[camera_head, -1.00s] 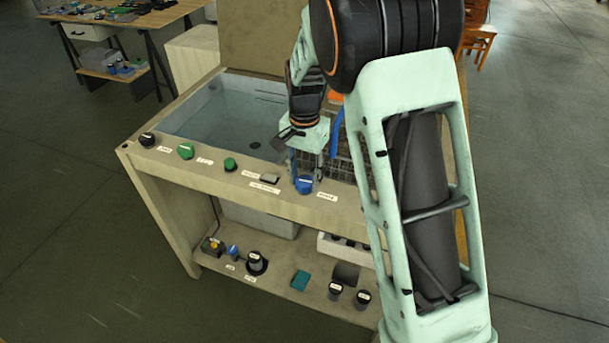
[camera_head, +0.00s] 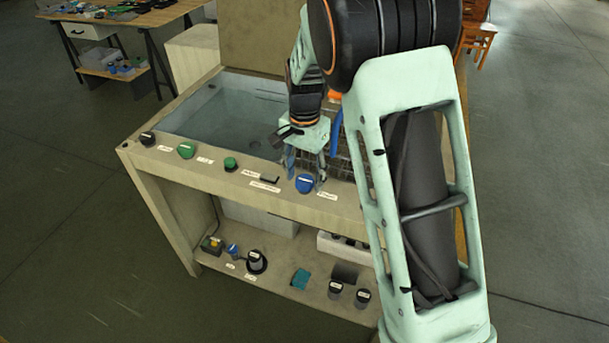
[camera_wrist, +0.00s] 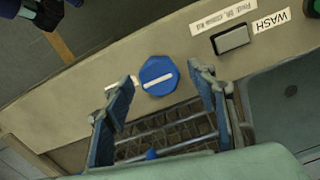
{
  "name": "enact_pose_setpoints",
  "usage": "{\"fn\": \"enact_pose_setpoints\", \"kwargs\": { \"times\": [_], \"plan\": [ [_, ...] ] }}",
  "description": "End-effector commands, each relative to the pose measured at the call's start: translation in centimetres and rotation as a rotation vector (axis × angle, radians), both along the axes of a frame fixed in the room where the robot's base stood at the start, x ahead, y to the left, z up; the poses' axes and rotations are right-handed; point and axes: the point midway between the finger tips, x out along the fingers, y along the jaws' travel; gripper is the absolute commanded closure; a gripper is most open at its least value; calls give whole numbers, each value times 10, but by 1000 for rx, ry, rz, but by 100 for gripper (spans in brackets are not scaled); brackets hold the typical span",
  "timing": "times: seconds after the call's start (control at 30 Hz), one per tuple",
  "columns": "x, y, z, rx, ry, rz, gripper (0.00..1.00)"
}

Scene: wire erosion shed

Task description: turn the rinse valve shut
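A round blue knob (camera_head: 304,184) with a white bar across it sits on the front ledge of the wash bench. In the wrist view the blue knob (camera_wrist: 158,75) lies between the fingertips, its white bar slightly tilted. My gripper (camera_head: 306,176) is open and points down at the knob. In the wrist view my gripper (camera_wrist: 163,74) has one finger on each side of the knob, with a gap on both sides. The label beside the knob is partly hidden by a finger and cannot be read.
Green knobs (camera_head: 186,151) and a black knob (camera_head: 147,139) stand further left on the ledge. A dark rectangular switch (camera_wrist: 232,38) lies near the blue knob. Behind are a water basin (camera_head: 200,105) and a wire basket. A lower shelf (camera_head: 275,285) holds several small parts.

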Motion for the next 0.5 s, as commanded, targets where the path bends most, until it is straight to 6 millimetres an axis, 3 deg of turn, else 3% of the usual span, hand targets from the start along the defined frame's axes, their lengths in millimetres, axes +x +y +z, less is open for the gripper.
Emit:
{"fn": "enact_pose_setpoints", "kwargs": {
  "times": [0.27,0.5],
  "plan": [
    [0,0,4,0,0,2,48],
    [1,0,45,2,-3,2,48]
  ]
}}
